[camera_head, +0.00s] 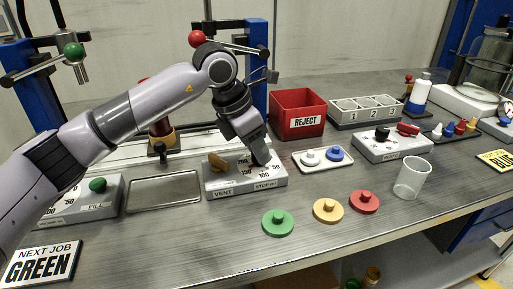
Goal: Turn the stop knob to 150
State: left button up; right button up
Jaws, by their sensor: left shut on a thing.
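The grey control box (240,186) in the middle of the bench carries the labels VENT and STOP and a printed scale with 50, 100 and 150. A brown knob (216,162) sits above the VENT label. My left gripper (261,161) comes down from above at the STOP side, with its jaws shut on the stop knob. The fingers cover this knob, so I cannot tell which number it points to. My right gripper is not in view.
Green (278,222), yellow (327,210) and red (364,201) discs lie in front. A clear cup (411,178) stands right. A red REJECT bin (297,113) is behind.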

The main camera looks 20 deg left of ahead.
pick_arm(q)
jog(key=shift+n+t+y, duration=0.3)
jog(key=shift+n+t, duration=0.1)
jog(key=shift+n, duration=0.7)
jog(key=shift+b, duration=0.3)
jog(key=o, duration=1)
jog(key=shift+s+r, duration=0.1)
jog(key=shift+v, duration=3.5)
